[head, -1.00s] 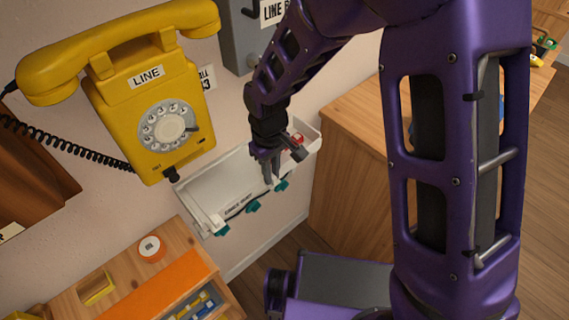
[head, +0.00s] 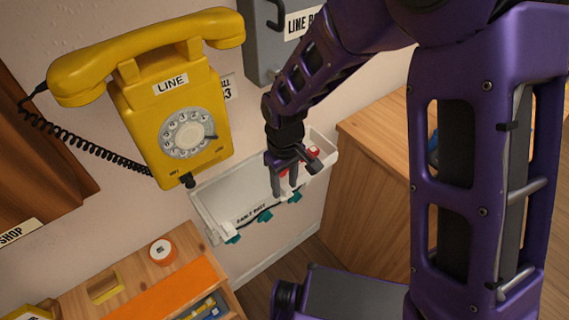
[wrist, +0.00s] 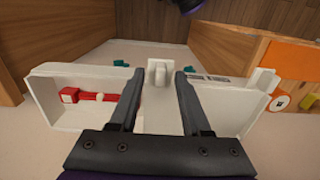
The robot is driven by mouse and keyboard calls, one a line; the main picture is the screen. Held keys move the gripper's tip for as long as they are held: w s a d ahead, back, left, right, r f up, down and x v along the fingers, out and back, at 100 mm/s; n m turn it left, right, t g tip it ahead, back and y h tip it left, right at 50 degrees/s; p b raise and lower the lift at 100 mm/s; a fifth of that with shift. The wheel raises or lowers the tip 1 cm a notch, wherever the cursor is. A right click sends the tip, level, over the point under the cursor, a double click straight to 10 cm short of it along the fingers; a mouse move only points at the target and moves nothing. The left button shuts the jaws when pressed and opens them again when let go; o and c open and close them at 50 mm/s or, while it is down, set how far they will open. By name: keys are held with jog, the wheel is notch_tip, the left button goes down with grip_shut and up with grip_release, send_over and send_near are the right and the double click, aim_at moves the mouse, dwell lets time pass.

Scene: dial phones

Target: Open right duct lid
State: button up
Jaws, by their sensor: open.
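The white cable duct (head: 222,198) runs along the wall below the yellow phone, with a printed label on it. In the wrist view, the duct (wrist: 45,115) spans most of the width. A white upright tab (wrist: 158,72) stands between the fingertips of my gripper (wrist: 157,80), with a gap visible on each side. My gripper (head: 286,190) is open at the right part of the duct in the head view, fingers pointing down. A red part (wrist: 85,97) shows inside the duct beside one finger. I cannot clearly make out the right lid's edges.
Teal clips (head: 264,215) line the duct's front. The yellow phone (head: 175,110) hangs above it at left. A wooden cabinet (head: 375,190) stands to the right and a wooden bench with an orange strip (head: 170,290) at lower left. A grey box (head: 262,45) is above.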

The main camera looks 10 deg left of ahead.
notch_tip(320, 180, up, 17)
jog(key=p, duration=0.2)
dwell(0.5)
